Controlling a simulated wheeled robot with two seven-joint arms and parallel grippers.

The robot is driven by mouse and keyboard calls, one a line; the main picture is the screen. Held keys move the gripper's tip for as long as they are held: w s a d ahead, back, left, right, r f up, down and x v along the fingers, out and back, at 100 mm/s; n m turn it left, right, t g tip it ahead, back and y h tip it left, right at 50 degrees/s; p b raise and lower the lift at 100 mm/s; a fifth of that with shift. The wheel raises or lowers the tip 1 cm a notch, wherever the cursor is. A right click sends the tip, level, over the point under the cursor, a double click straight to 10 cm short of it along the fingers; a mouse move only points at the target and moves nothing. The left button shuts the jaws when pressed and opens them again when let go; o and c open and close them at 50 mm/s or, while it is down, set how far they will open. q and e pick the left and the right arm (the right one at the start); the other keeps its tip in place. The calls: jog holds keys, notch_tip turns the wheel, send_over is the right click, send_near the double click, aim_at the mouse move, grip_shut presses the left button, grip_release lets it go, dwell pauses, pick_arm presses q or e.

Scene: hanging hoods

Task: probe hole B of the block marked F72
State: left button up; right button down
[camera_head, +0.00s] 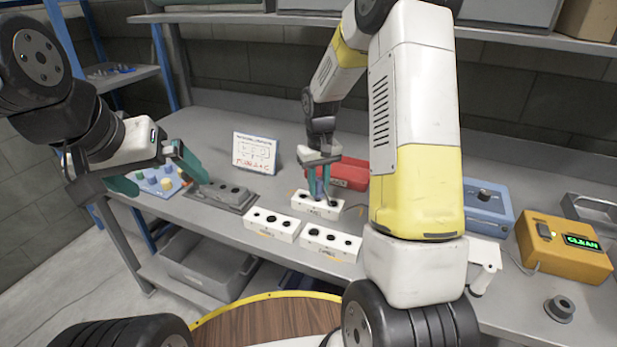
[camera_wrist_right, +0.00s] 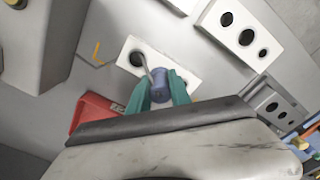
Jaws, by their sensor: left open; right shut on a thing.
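My right gripper (camera_head: 322,186) is shut on a blue-handled probe (camera_wrist_right: 159,84), just above the farthest of three white blocks. That block (camera_wrist_right: 128,83) has dark holes along its top. In the right wrist view the probe's thin shaft points at an end hole (camera_wrist_right: 137,58); I cannot tell whether the tip is inside. The other two white blocks (camera_head: 271,225) (camera_head: 330,242) lie nearer the front edge, each with three holes. The block markings are too small to read, so I cannot tell which is F72. My left gripper (camera_head: 165,183) is open and empty at the left.
A grey holed fixture (camera_head: 222,194) and a written card (camera_head: 254,153) stand left of the blocks. A red bin (camera_head: 350,174) is behind them. A blue box (camera_head: 487,208) and a yellow box reading CLEAN (camera_head: 560,250) stand at the right.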

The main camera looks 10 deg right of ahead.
jog(key=shift+r, duration=2.1)
jog(key=shift+s, duration=0.15)
